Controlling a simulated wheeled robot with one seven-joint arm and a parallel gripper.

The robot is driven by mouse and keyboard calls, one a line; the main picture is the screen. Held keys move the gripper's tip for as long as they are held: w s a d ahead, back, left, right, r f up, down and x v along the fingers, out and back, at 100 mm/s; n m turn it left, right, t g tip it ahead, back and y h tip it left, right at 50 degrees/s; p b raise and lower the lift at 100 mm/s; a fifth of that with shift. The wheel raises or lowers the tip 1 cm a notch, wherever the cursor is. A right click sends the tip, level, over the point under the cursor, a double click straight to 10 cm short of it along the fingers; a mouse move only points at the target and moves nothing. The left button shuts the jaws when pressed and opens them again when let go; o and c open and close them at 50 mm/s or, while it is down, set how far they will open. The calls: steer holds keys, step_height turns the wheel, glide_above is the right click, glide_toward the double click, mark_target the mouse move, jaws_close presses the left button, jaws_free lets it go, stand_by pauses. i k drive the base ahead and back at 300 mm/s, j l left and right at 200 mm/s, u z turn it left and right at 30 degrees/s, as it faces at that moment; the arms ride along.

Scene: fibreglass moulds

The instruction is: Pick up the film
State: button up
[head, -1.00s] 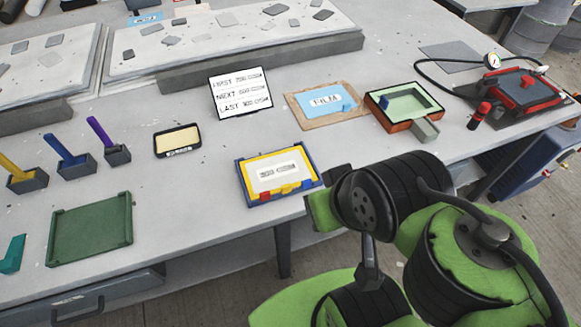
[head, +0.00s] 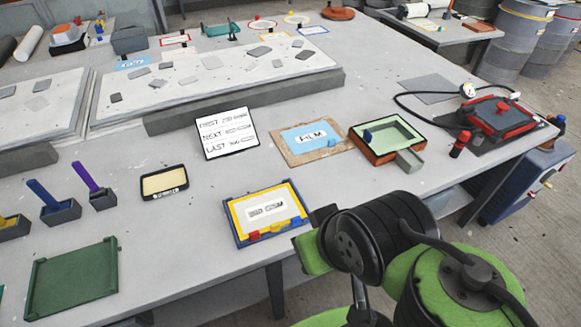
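The film is a light blue sheet (head: 303,146) labelled FILM. My green and black arm is at the lower right, on the near side of the table and apart from the film. I see no fingers of my gripper in this view.
A green tray with an orange-brown side (head: 362,150) stands right of the film. A white sign (head: 227,147) stands left of it. A blue and yellow frame (head: 235,229) lies nearer, by my arm. A black hose and red device (head: 500,115) are at right.

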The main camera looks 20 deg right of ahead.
mark_target(307, 138)
steer(key=l+u, duration=1.2)
steer(key=k+l+u, duration=0.15)
steer(key=l+u, duration=0.25)
